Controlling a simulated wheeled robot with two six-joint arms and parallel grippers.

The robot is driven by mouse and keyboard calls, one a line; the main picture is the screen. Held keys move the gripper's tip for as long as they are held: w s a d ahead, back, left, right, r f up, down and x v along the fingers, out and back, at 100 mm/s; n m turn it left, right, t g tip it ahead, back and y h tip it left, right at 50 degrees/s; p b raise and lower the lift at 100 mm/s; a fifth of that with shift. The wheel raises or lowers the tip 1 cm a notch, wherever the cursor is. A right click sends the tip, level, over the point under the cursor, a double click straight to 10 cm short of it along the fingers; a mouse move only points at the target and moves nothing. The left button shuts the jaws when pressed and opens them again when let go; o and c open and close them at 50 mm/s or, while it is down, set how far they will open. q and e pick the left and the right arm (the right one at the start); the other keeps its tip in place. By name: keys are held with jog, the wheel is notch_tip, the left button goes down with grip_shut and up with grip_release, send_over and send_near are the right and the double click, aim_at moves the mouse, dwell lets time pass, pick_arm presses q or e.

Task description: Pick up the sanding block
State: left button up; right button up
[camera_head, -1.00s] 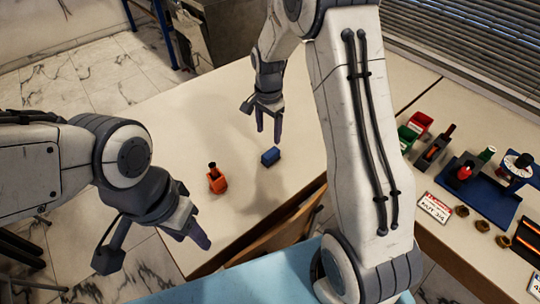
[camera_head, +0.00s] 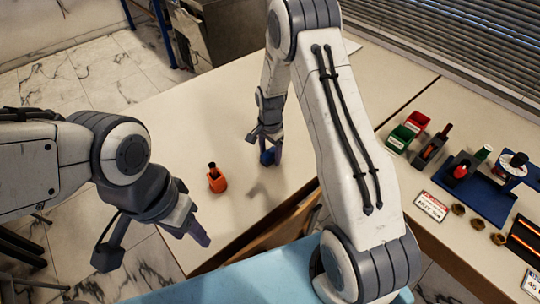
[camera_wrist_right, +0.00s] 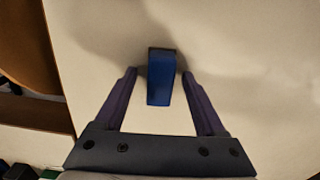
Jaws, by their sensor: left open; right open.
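The sanding block is a small blue block (camera_head: 267,157) on the pale table, partly hidden by my right gripper in the head view. In the right wrist view the blue block (camera_wrist_right: 161,78) stands between the tips of my right gripper (camera_wrist_right: 160,82). A gap shows on each side of the block, so the fingers are open around it and not closed on it. In the head view my right gripper (camera_head: 267,150) points down at the block. My left gripper (camera_head: 196,233) hangs open and empty at the left, near the table's front edge.
To the right are red and green bins (camera_head: 401,138), a blue tray (camera_head: 485,200), brass nuts and label cards. The table around the block is mostly clear.

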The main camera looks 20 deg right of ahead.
aim_at(273, 154)
grip_shut()
jog(key=shift+w+r, duration=0.1)
jog(key=shift+r, duration=0.45)
jog(key=r, duration=0.2)
jog(key=s+r+b, duration=0.1)
jog(key=shift+s+d+r, duration=0.1)
jog(key=shift+d+r, duration=0.25)
jog(key=shift+r, duration=0.05)
jog(key=s+d+r+b, duration=0.1)
jog(key=s+d+r, duration=0.4)
jog(key=s, duration=0.4)
jog(key=shift+d+r, duration=0.25)
jog(key=shift+r, duration=0.35)
jog(key=shift+w, duration=0.1)
